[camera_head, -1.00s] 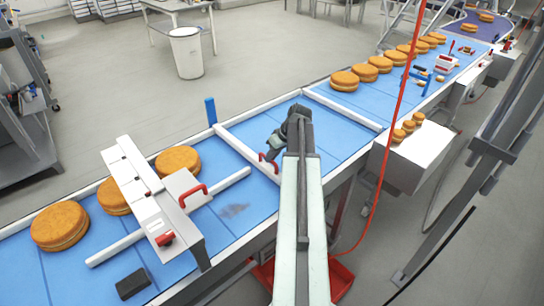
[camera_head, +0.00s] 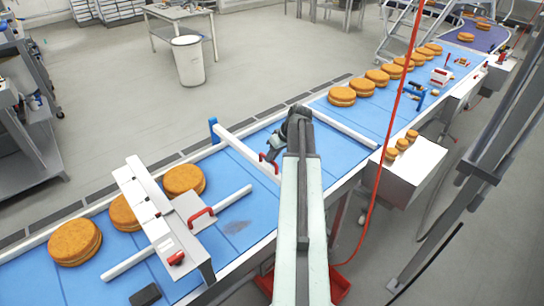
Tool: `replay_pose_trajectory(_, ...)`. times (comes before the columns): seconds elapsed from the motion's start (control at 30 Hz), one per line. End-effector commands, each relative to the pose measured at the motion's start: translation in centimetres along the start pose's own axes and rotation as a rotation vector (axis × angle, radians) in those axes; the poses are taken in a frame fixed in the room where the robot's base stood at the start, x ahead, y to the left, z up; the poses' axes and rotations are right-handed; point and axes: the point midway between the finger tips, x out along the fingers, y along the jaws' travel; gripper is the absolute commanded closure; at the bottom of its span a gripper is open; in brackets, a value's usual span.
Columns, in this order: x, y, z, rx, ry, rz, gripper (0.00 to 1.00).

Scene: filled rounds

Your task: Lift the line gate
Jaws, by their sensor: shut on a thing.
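The line gate (camera_head: 240,150) is a white bar with a red handle (camera_head: 268,163), lying across the blue conveyor belt. Its far end is beside a blue post (camera_head: 214,130) at the belt's far edge, about level with the post's upper part. My gripper (camera_head: 271,156) is shut on the gate at its red handle. The dark jaws and wrist hide part of the handle, so the exact grip is hard to see. The bar looks raised a little above the belt.
Several filled rounds (camera_head: 184,180) stand on the belt at left, by a white bridge-like frame (camera_head: 160,215). More rounds (camera_head: 342,96) stand upstream behind another white bar (camera_head: 340,127). A red hose (camera_head: 390,120) hangs right of my arm. Belt near the gate is clear.

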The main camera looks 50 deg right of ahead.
Motion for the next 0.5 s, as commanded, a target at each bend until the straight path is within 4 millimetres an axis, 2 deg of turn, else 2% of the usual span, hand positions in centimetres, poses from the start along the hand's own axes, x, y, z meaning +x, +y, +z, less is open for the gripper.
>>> replay_pose_trajectory(0.03,0.04,0.03,0.06,0.000,-0.001,0.000,1.00)
replay_pose_trajectory(0.07,0.04,0.03,0.06,0.000,-0.001,0.000,0.77)
replay_pose_trajectory(0.1,0.05,0.03,0.06,0.000,-0.001,0.000,0.66)
replay_pose_trajectory(0.13,0.05,0.03,0.07,0.000,-0.001,0.000,0.64)
replay_pose_trajectory(0.5,-0.42,-0.03,0.01,0.000,-0.002,0.000,0.64)
